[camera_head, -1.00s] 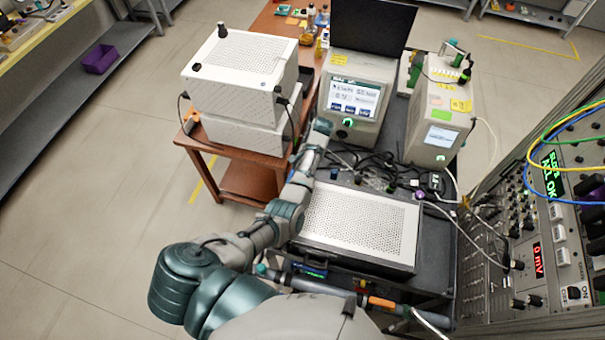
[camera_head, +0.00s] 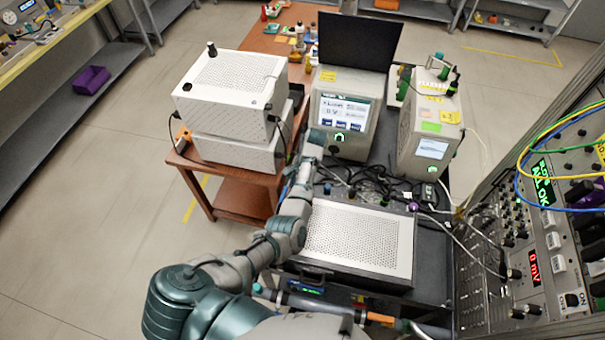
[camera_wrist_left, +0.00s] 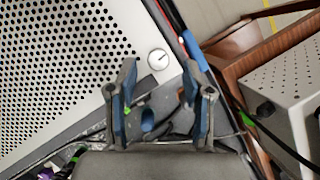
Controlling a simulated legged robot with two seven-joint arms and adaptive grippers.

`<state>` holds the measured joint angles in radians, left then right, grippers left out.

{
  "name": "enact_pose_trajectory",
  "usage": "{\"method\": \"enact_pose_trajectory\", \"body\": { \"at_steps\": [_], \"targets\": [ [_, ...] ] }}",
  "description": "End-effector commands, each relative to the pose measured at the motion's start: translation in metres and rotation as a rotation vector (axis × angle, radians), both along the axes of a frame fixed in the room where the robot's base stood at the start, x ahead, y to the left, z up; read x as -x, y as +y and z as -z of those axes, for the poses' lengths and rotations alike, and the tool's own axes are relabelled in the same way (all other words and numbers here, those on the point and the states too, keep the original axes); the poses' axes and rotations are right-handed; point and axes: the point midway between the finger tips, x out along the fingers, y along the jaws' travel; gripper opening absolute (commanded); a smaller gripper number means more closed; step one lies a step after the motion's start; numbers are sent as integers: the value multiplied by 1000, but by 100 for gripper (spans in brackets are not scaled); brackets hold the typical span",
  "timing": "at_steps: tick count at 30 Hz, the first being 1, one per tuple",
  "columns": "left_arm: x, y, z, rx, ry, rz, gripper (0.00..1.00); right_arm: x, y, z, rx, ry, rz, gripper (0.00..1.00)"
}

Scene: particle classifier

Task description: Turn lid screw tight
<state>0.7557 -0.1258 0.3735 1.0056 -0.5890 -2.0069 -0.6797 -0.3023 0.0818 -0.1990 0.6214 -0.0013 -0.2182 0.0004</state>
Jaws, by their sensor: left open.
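A silver round screw head (camera_wrist_left: 158,58) with a dark mark sits on the corner of a light perforated lid (camera_wrist_left: 45,60) in the left wrist view. The lid (camera_head: 357,240) also shows on the dark box in the head view; I cannot make out the screw there. My left gripper (camera_wrist_left: 160,72) is open and empty in the left wrist view. Its two dark fingers with blue pads stand apart, and the screw shows between and just beyond their tips. Whether they touch the lid I cannot tell. In the head view my left arm reaches along the box's left side. My right gripper is not in view.
Cables and connectors (camera_head: 375,185) lie behind the box. A display instrument (camera_head: 343,112) and a second unit (camera_head: 430,135) stand beyond. White boxes (camera_head: 228,88) rest on a brown table (camera_head: 245,190) at the left. A rack panel (camera_head: 535,240) with cables stands right.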

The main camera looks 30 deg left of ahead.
Motion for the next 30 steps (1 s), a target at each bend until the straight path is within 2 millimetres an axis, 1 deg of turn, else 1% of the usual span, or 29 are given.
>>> {"method": "enact_pose_trajectory", "body": {
  "at_steps": [1, 2, 3, 6, 9, 13, 18, 30],
  "targets": [
    [-4, -5, -8, 7, -2, 1, 50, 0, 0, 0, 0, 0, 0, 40],
    [-5, -6, -12, 7, 1, 1, 50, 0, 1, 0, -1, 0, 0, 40],
    [-10, -6, -22, 6, -2, 2, 50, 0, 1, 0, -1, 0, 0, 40],
    [-19, -10, -44, 7, 1, 4, 50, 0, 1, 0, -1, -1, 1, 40],
    [-26, -12, -64, 6, 2, 3, 50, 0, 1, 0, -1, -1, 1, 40],
    [-33, -14, -81, 4, 4, 2, 50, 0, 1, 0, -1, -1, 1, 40],
    [-37, -15, -90, 2, 7, 3, 50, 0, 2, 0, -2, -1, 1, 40],
    [-37, -15, -91, 2, 7, 3, 50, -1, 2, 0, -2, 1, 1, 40]
  ]
}}
